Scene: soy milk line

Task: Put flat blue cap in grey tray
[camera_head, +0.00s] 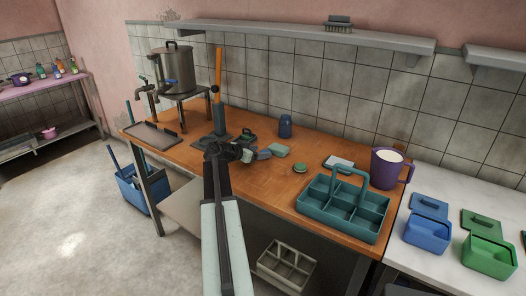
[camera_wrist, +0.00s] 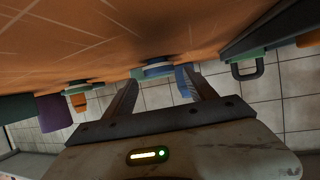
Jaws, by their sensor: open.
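In the wrist view, which is upside down, a flat blue round cap (camera_wrist: 158,70) lies on the wooden table ahead of my gripper, between the lines of its two fingers. In the head view my gripper (camera_head: 250,153) is over the middle of the table. A blue-grey patch shows at its tip there; I cannot tell whether it is the cap or a finger. In the wrist view my gripper (camera_wrist: 162,98) is open with nothing between its fingers. The flat grey tray (camera_head: 150,138) lies at the table's left end.
A press with an orange lever (camera_head: 218,75) stands left of my gripper. A blue cup (camera_head: 285,126) is near the wall, green lids (camera_head: 300,169) lie to the right. A teal divided caddy (camera_head: 312,205) and a purple jug (camera_head: 385,172) stand further right.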

